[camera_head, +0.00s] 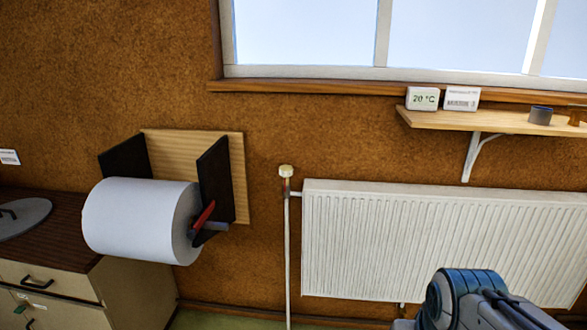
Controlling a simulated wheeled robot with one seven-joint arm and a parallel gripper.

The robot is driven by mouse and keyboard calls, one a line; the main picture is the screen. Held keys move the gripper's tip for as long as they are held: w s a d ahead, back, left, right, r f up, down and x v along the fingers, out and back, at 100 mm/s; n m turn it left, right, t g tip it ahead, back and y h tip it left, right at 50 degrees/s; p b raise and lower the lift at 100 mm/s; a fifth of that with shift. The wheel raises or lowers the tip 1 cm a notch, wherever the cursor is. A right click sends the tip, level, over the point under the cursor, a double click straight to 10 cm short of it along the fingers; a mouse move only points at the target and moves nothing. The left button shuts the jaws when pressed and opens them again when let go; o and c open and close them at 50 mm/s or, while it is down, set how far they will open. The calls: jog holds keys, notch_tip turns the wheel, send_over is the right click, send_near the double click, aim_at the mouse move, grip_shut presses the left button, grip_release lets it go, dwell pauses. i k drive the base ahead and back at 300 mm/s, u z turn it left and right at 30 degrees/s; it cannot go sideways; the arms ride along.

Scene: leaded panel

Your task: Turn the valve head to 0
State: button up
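The valve head (286,171) is a small cream knob on top of a thin vertical white pipe (287,262). It sits at the upper left corner of the white radiator (420,240). A small reddish part shows just below the knob. Its markings are too small to read. Part of my arm shows at the lower right, in front of the radiator, well apart from the valve head. My gripper is not visible in this view.
A paper roll (135,220) on a wooden wall holder juts out left of the valve. Below it stands a drawer cabinet (130,285). The wall around the valve is clear.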

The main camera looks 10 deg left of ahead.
aim_at(285, 171)
jog(key=k, duration=0.65)
jog(key=u, duration=0.6)
jog(key=i, duration=0.95)
jog(key=u, duration=0.65)
jog(key=i, duration=1.3)
jog(key=z, duration=0.2)
